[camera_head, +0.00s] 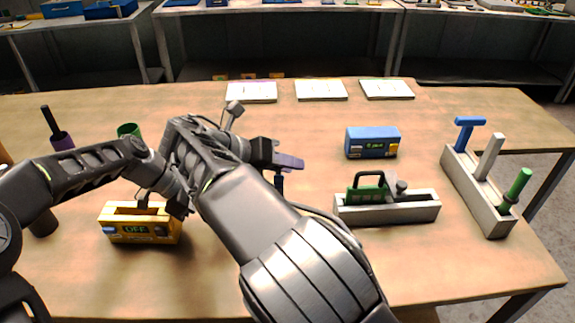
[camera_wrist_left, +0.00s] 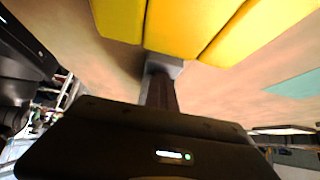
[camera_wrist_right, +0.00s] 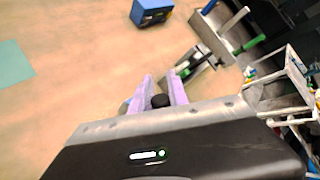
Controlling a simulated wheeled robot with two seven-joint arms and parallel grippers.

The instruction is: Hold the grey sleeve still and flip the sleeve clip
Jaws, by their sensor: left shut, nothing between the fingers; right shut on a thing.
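A yellow box (camera_head: 140,232) with a green OFF display stands at the front left. My left gripper (camera_head: 145,201) is shut and empty, its tips at the box's top; yellow faces (camera_wrist_left: 190,25) fill the top of the left wrist view. I cannot tell whether it touches. My right gripper (camera_head: 290,161) is mid-table, shut on a dark upright piece (camera_head: 278,184); its black round end (camera_wrist_right: 160,101) shows between lavender fingers in the right wrist view. No part is clearly the grey sleeve or its clip. A long grey holder (camera_head: 405,214) carries a green-handled piece (camera_head: 368,192).
A blue box (camera_head: 372,143) with a lit display stands behind the holder. A grey rack (camera_head: 488,212) with blue, pale and green handles is at right. White panels (camera_head: 320,90) line the back edge. A green cup (camera_head: 129,130) and dark tool (camera_head: 52,128) are at left.

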